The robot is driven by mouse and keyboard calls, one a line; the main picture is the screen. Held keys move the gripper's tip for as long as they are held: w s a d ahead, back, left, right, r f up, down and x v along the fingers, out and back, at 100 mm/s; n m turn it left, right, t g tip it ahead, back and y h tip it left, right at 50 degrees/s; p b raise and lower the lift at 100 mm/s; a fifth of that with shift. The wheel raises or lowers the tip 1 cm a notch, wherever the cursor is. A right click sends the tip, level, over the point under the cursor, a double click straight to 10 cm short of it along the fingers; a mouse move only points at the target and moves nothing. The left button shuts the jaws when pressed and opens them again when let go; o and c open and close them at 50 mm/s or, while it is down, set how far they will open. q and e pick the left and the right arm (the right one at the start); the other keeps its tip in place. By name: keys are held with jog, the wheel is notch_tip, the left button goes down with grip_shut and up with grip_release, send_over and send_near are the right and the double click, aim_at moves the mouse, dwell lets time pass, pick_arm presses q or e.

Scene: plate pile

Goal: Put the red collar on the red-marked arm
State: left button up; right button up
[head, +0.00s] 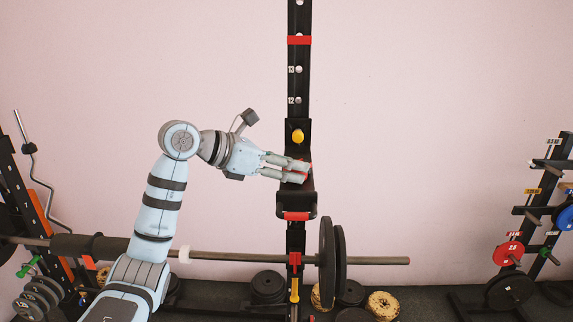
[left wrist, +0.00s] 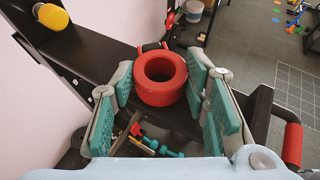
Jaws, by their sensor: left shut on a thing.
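My left gripper (head: 298,172) is at the black rack upright, just above a black arm with a red end mark (head: 296,216). In the left wrist view, a thick red collar (left wrist: 162,96) sits between the fingers of my left gripper (left wrist: 160,90), which are shut on it. Its round hole faces the wrist camera. In the head view the collar is mostly hidden by the fingers. The black arm's red mark (left wrist: 293,145) also seems to show at the right of the left wrist view. My right gripper is not in view.
A yellow knob (head: 298,136) is on the upright above the gripper. A long barbell (head: 380,260) with dark plates (head: 327,262) crosses below. A plate rack (head: 549,180) stands at the right. The wall space between upright and rack is clear.

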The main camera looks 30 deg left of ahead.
pick_arm(q)
jog(key=shift+f, duration=0.4)
jog(key=o, duration=1)
jog(key=shift+o, duration=1)
jog(key=shift+w, duration=0.1)
jog(key=shift+r, duration=0.3)
jog(key=shift+r+p, duration=0.35)
jog(key=shift+r, duration=0.2)
jog(key=b+v, duration=0.2)
jog(key=v, duration=1)
jog(key=shift+f, duration=0.1)
